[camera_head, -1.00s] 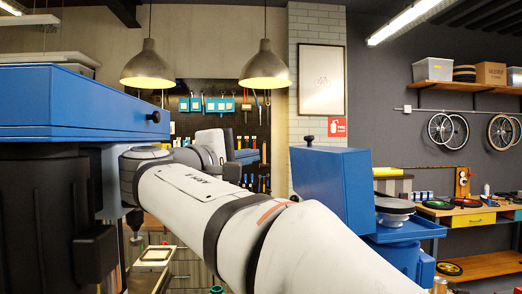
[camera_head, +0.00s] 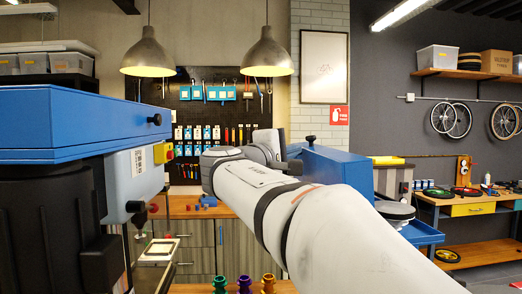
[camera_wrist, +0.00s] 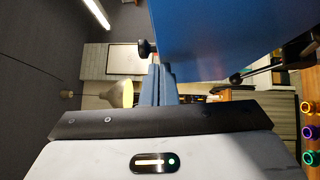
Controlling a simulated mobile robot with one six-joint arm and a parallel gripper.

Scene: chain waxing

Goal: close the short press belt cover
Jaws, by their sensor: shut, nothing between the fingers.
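The short press's blue belt cover (camera_head: 345,170) stands tilted up right of centre in the head view, with a black knob on its top edge. My arm hides its lower part. In the wrist view, which is turned on its side, the cover (camera_wrist: 235,35) fills the upper right and its knob (camera_wrist: 145,48) shows at its left corner. My gripper (camera_wrist: 162,85) is shut and empty, its fingers close beside the cover. In the head view my gripper (camera_head: 293,165) is just left of the cover. I cannot tell whether they touch.
A taller press with a long, level blue cover (camera_head: 80,120) stands near at the left. Colored spools (camera_head: 243,284) stand at the bottom centre. A wooden bench (camera_head: 455,205) is at the right. Two lamps (camera_head: 266,57) hang behind.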

